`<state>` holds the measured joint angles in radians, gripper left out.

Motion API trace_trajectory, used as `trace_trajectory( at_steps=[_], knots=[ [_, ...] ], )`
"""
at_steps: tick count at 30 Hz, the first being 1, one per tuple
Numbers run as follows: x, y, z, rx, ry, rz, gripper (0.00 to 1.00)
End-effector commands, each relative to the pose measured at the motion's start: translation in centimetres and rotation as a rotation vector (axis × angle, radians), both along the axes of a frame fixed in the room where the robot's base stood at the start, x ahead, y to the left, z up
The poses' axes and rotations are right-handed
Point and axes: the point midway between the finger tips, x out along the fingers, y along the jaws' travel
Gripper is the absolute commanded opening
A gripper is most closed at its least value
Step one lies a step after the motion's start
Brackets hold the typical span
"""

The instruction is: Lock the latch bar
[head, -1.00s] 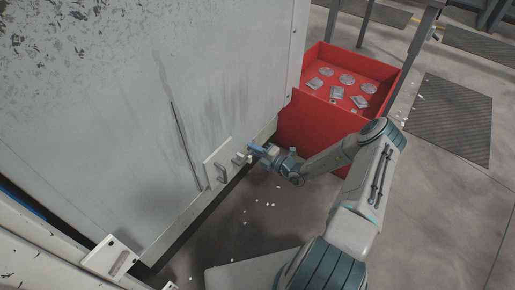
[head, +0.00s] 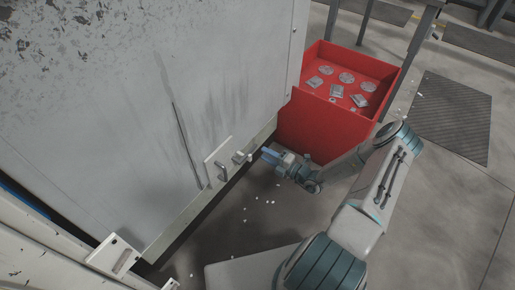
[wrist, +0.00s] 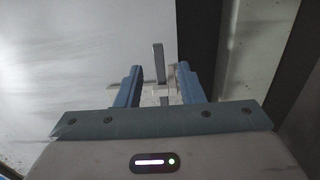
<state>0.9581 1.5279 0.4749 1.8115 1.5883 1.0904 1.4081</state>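The latch sits low on the large grey door panel, on a pale mounting plate (head: 218,160). Its small bar end (head: 239,157) shows at the plate's right side. In the wrist view the latch bar (wrist: 158,62) stands up between the lines of my two fingers, with a pale block below it. My gripper (head: 268,154) is to the right of the latch and apart from it. The wrist view shows both blue fingers (wrist: 157,84) spread and nothing gripped between them. The latch's exact position is hard to read at this size.
A grey handle (head: 221,171) is on the plate, left of the bar. A red bin (head: 322,130) holding several metal parts stands behind my arm. A bracket (head: 115,257) is at lower left. Small pale scraps lie on the floor, which is otherwise open below my gripper.

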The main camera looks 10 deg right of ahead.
Motion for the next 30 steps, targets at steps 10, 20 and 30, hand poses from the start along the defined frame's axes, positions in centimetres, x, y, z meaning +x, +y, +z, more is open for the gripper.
trace_trajectory(
  at_steps=[10, 20, 30],
  knots=[
    [-4.7, -4.0, 0.0, 0.0, 0.001, -0.001, 0.35],
    [-5.4, -4.5, 0.0, 0.001, 0.0, 0.002, 0.35],
    [-5.3, -4.5, 0.0, 0.0, 0.0, 0.002, 0.35]
  ],
)
